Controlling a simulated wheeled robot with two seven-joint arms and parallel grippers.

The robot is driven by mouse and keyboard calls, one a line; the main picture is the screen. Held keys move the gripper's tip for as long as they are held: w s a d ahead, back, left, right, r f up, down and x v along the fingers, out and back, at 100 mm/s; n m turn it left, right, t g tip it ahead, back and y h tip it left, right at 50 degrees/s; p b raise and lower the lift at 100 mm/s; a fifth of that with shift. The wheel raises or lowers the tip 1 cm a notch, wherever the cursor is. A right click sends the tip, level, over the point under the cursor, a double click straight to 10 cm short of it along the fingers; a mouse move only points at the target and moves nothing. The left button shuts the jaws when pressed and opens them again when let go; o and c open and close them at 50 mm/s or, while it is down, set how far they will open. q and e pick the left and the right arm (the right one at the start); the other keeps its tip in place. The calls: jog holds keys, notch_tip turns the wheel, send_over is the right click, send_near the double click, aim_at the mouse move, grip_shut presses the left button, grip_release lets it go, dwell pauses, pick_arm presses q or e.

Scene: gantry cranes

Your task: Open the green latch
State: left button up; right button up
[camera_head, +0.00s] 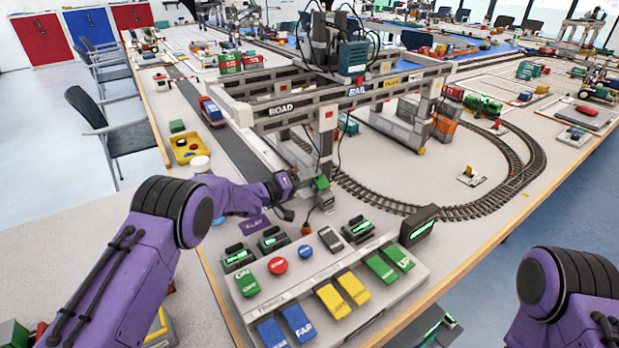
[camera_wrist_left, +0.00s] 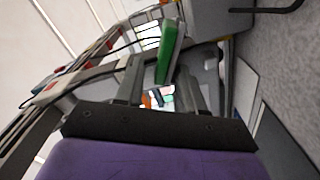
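The green latch (camera_head: 321,183) is a small green block low on the near leg of the gantry crane (camera_head: 327,130). In the left wrist view the latch (camera_wrist_left: 170,50) is a tilted green bar at the fingertips, nearer the right-hand finger. My left gripper (camera_head: 297,199) is just left of the latch in the head view. Its two dark fingers (camera_wrist_left: 160,85) stand apart with a gap between them. I cannot tell whether a finger touches the latch. My right gripper is out of view; only part of my right arm shows at lower right.
A control panel (camera_head: 300,291) with coloured buttons stands just in front of the crane leg. Cables hang near the leg. A yellow tray (camera_head: 182,152) and a purple tag (camera_head: 254,225) are to the left. Curved rail track (camera_head: 470,207) lies to the right.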

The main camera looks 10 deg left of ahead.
pick_arm(q)
grip_shut()
jog(key=shift+s+d+r+m+b, duration=0.3)
jog(key=shift+s+d+m, duration=0.2)
jog(key=shift+m, duration=1.05)
jog(key=shift+s+d+r+m+b, duration=0.25)
jog(key=shift+s+d+r+m, duration=0.15)
jog(key=shift+m, duration=1.2)
jog(key=shift+s+d+r+m+b, duration=0.3)
jog(key=shift+s+d+m, duration=0.25)
jog(key=shift+m, duration=1)
